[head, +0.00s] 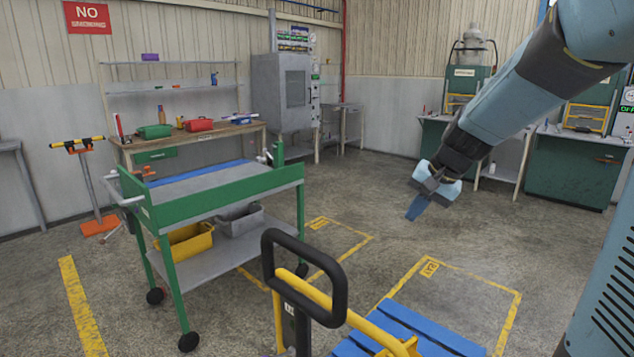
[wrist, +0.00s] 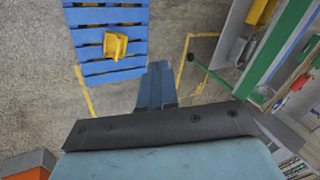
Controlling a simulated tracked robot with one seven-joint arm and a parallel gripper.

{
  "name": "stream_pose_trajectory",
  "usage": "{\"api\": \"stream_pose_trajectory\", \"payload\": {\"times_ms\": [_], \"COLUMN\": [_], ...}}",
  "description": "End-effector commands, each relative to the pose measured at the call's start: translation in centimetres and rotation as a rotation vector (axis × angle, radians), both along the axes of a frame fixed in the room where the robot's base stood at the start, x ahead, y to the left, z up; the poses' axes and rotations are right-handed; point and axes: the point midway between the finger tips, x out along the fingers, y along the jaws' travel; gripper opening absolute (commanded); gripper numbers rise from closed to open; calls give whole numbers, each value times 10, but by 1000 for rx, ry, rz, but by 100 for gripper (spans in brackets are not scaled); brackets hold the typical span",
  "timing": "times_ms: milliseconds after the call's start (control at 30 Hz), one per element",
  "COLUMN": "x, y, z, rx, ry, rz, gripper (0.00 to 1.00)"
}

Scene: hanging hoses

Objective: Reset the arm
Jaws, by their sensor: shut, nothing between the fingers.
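My arm reaches in from the upper right of the head view. My gripper (head: 416,207) hangs at its end above open floor, to the right of the green cart, with its blue fingers pointing down and slightly left. In the wrist view the blue fingers of my gripper (wrist: 157,88) lie side by side, shut, with nothing between them. It touches nothing that I can see. No hoses show clearly in either view.
A green cart (head: 225,207) on wheels stands left of centre. A pallet truck handle (head: 303,275) and a blue pallet (head: 425,330) are at the front. A workbench (head: 190,140) is behind. The floor (head: 370,190) between cart and gripper is clear.

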Motion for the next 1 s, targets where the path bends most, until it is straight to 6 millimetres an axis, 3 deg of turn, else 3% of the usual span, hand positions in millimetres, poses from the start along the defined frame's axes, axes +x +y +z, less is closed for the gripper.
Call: {"api": "stream_pose_trajectory", "payload": {"times_ms": [300, 700, 1000], "x": [-83, -178, -215], "y": [5, -5, -16], "z": [33, 49, 48], "rx": [-171, -386, -482], "ry": [-87, -190, -235], "rz": [145, 288, 341], "gripper": [0, 0, 0]}}
